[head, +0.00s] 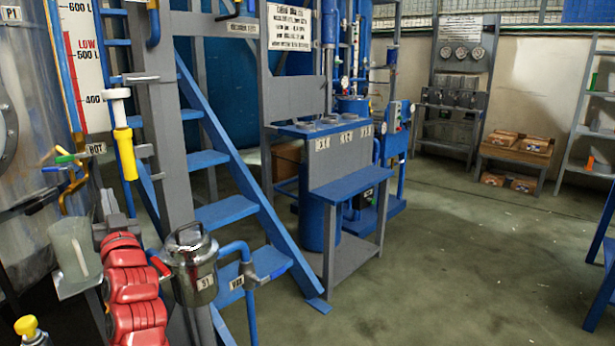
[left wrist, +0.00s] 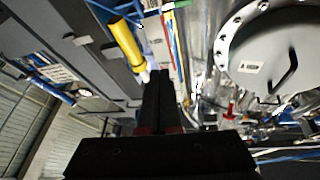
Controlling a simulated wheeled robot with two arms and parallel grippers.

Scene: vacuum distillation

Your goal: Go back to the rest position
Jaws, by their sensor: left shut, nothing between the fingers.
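My left gripper (head: 111,205) is at the left of the head view, above the red segments of my arm, and its fingers point up. It is small and partly hidden there. In the left wrist view its black fingers (left wrist: 160,76) are pressed together with nothing between them. A yellow cylinder with a white end (head: 125,150) is above the gripper in the head view. The cylinder also shows in the left wrist view (left wrist: 128,45), up and left of the fingers and apart from them. My right gripper is not in view.
A lidded steel pot (head: 191,270) and a translucent beaker (head: 72,248) flank my left arm. A large steel tank (head: 30,130) stands at the far left. Blue stairs (head: 232,210) and a blue-topped bench (head: 350,188) stand beyond. The floor (head: 450,260) at centre right is clear.

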